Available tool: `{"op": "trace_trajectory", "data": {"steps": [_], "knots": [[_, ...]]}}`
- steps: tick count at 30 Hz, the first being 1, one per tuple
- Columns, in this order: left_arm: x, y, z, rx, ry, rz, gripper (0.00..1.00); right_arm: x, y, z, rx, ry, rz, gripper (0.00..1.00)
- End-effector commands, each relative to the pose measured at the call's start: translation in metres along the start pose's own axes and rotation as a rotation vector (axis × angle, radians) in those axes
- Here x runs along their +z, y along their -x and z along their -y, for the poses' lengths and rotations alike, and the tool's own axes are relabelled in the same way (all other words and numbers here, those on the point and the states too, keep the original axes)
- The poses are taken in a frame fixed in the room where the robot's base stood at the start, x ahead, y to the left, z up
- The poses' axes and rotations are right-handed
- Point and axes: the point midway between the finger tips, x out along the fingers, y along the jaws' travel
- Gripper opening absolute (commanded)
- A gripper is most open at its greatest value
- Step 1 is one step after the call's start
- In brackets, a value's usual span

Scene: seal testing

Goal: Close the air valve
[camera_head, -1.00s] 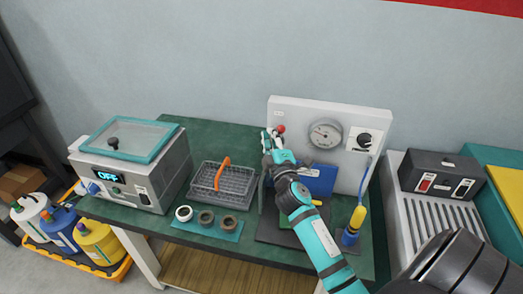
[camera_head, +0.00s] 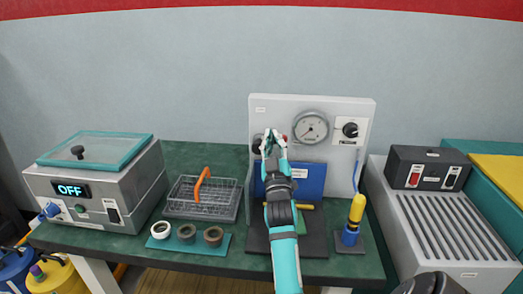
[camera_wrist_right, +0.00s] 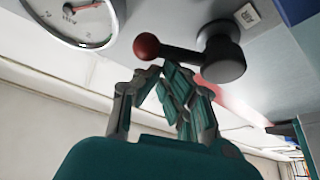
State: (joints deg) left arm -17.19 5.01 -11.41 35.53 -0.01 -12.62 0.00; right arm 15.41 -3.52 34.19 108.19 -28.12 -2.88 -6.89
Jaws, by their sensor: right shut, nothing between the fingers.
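The air valve has a black round body (camera_wrist_right: 222,58) and a lever ending in a red ball (camera_wrist_right: 145,46), both clear in the right wrist view. In the head view the black body (camera_head: 257,144) shows on the white panel, left of the gauge, partly behind my gripper. A bit of red shows just right of the fingers. My right gripper (camera_head: 271,137) is raised in front of the valve. In the right wrist view its fingers (camera_wrist_right: 160,74) are shut and empty, their tips close to the lever and ball. I cannot tell whether they touch. My left gripper is not in view.
The white panel (camera_head: 345,105) carries a gauge (camera_head: 311,127) and a black knob (camera_head: 350,130). A blue plate (camera_head: 310,180) stands below. A wire basket (camera_head: 205,207), rings on a teal mat, and a yellow-blue bottle (camera_head: 355,213) stand on the green table.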

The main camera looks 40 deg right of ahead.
Motion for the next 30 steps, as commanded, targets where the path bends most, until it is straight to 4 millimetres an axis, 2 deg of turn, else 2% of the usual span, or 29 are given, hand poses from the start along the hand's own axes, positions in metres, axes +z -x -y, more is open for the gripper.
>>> {"op": "trace_trajectory", "data": {"steps": [1,7,17,30], "knots": [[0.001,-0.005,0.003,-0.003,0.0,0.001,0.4,0.007,0.001,-0.003,-0.004,0.01,0.0,0.0],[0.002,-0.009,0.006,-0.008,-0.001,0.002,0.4,0.015,0.002,-0.007,-0.006,0.013,0.002,0.0],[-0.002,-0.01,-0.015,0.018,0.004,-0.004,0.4,0.023,0.006,-0.009,-0.007,0.013,0.003,0.0],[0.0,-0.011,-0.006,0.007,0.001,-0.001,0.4,0.027,0.008,-0.008,-0.009,0.014,0.009,0.0]]}}
